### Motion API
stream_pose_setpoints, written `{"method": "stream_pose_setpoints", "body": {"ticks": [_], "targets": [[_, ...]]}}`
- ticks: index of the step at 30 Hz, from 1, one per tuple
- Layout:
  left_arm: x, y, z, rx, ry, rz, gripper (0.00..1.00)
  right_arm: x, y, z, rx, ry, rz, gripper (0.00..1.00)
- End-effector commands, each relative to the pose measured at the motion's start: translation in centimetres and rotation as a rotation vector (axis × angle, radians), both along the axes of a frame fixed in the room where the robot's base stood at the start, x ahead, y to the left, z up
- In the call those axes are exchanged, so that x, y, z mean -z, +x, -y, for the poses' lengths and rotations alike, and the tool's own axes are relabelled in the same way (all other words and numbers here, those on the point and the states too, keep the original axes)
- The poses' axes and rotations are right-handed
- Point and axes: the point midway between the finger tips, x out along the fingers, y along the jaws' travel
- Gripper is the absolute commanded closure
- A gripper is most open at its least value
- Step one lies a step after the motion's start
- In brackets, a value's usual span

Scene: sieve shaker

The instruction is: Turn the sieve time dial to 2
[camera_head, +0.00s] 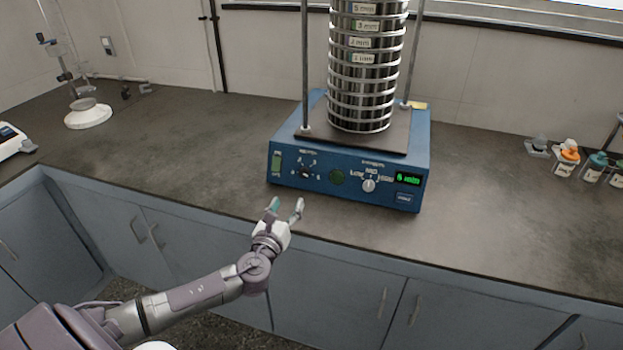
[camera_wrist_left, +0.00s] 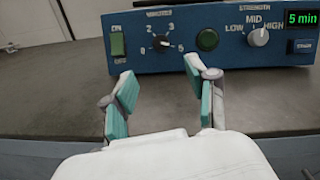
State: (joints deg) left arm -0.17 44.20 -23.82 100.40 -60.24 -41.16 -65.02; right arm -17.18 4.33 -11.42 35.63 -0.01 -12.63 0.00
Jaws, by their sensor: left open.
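The blue sieve shaker base (camera_head: 345,195) stands on the dark counter with a tall stack of metal sieves (camera_head: 362,85) on top. Its sieve time dial (camera_head: 305,173) is a small black knob left of centre on the front panel, and it also shows in the left wrist view (camera_wrist_left: 161,43). The knob's white pointer is turned to the right, toward the 5. The green display (camera_wrist_left: 301,18) reads 5 min. My left gripper (camera_head: 286,205) is open and empty in front of the panel, apart from the dial. In the left wrist view its fingertips (camera_wrist_left: 158,75) sit below the dial.
A green on/off switch (camera_wrist_left: 117,40) is left of the dial. A round green button (camera_wrist_left: 207,40) and the strength knob (camera_wrist_left: 258,37) are to its right. Bottles (camera_head: 567,158) stand at the far right. The counter around the shaker is clear.

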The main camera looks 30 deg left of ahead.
Motion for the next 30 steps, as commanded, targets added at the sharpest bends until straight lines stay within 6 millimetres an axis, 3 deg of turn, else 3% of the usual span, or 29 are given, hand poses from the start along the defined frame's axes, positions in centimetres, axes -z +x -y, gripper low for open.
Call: {"method": "stream_pose_setpoints", "body": {"ticks": [4, 18, 24, 30], "targets": [[-0.1, 2.0, -0.5, -0.001, -0.001, 0.002, 0.42, -0.2, 0.6, -0.7, -0.001, 0.009, 0.009, 0.60], [0.2, 10.9, -3.1, -0.002, -0.006, 0.000, 0.42, 0.4, 0.0, 0.4, -0.004, -0.004, 0.000, 0.60], [0.2, 12.6, -3.5, 0.000, -0.008, -0.001, 0.42, 0.7, -0.2, 0.5, -0.001, -0.006, -0.003, 0.60], [0.1, 12.9, -3.6, 0.000, -0.008, -0.001, 0.42, 0.7, -0.2, 0.5, -0.001, -0.006, -0.003, 0.60]]}}
